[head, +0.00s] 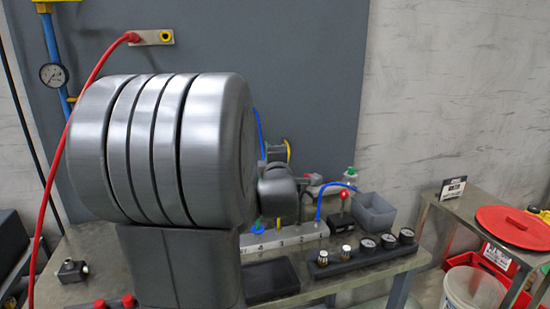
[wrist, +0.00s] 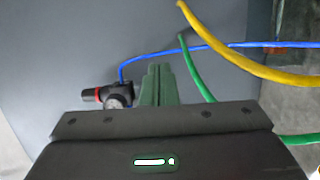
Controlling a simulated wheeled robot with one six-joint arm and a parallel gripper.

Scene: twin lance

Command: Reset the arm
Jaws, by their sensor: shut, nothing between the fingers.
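My gripper (wrist: 158,72) shows in the wrist view above its dark housing. Its two grey-green fingers are together with nothing between them. They point toward a grey panel, and I cannot tell how far off it is. In the head view my large grey arm joint fills the left middle, and a smaller dark arm part shows at its right. The fingers are not distinguishable there.
In the wrist view a black regulator (wrist: 97,95), blue hose (wrist: 220,46), yellow hose (wrist: 220,55) and green hose (wrist: 195,72) lie around the fingers. In the head view the bench holds a numbered manifold (head: 285,241), grey bin (head: 375,212) and gauge rack (head: 362,258). A red hose (head: 68,140) hangs left.

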